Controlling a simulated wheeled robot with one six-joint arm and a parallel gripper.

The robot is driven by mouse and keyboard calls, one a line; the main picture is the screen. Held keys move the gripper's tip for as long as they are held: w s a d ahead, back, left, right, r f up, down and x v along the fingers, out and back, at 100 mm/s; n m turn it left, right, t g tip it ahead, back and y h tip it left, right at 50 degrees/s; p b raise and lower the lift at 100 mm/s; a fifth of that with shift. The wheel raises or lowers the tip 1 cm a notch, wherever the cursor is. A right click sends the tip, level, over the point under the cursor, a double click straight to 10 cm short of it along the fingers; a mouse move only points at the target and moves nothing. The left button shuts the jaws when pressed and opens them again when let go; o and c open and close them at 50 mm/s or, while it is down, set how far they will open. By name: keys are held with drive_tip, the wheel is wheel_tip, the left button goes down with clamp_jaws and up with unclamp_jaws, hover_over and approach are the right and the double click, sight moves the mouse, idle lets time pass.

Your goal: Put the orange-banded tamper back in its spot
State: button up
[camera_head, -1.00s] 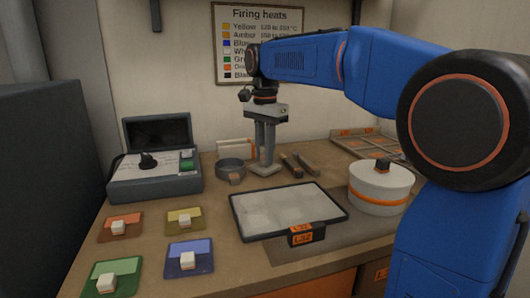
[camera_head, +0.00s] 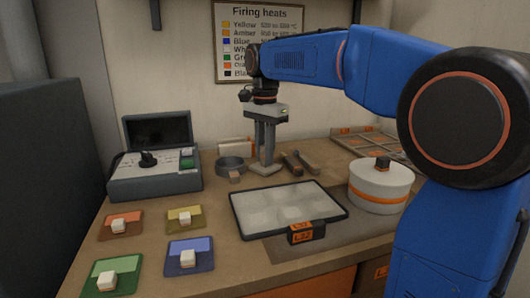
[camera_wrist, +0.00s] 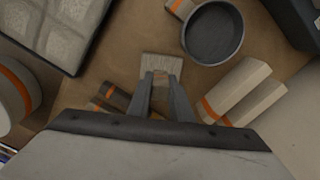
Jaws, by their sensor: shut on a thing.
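My gripper (camera_head: 265,158) points straight down over the back middle of the bench. It is shut on a piece with a pale, flat square base, which looks like the tamper (camera_head: 265,169). In the wrist view the square base (camera_wrist: 162,66) shows just beyond my fingertips (camera_wrist: 160,82). The fingers hide its upper part, and I see no orange band on it. The base is at or very close to the bench top; I cannot tell if it touches. I cannot make out a marked spot for it.
A round dark dish (camera_head: 231,165) stands just left of my gripper. Dark bars (camera_head: 291,165) lie close on the right. A white block (camera_head: 237,146) stands behind. A pale-celled tray (camera_head: 288,208) lies in front, an orange-banded pot (camera_head: 379,188) to the right. A control box (camera_head: 155,170) stands left.

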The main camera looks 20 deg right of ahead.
drive_tip(key=o, duration=1)
